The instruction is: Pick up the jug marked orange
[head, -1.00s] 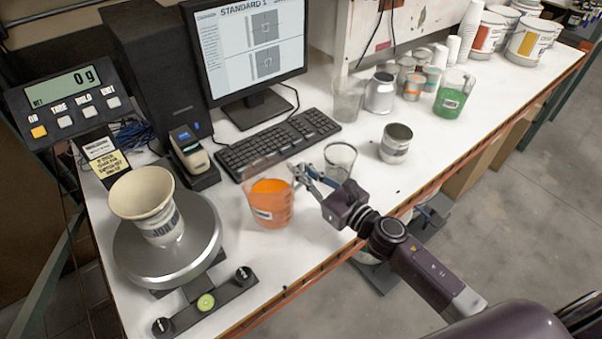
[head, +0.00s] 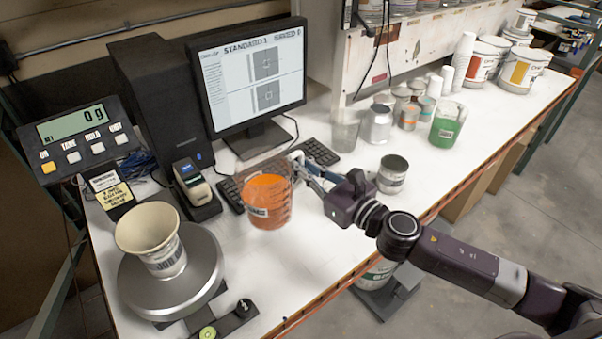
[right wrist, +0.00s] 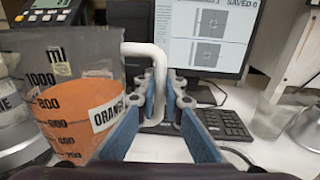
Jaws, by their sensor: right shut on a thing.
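The jug marked orange (head: 268,203) is a clear graduated jug with orange liquid. In the head view it hangs just above the white bench, in front of the keyboard. Its label reads ORANGE in the right wrist view (right wrist: 75,115). My right gripper (head: 305,170) comes in from the right and is shut on the jug's handle. In the right wrist view the pale handle (right wrist: 158,75) stands between the two blue fingers, with the jug body left of them. My left gripper is in neither view now.
A scale (head: 195,280) bearing a pale cup (head: 150,235) stands at left. Behind are a keyboard (head: 320,152), a monitor (head: 250,75) and a small device (head: 193,182). A grey can (head: 392,174) and a green jug (head: 447,125) stand to the right. Bare bench lies in front.

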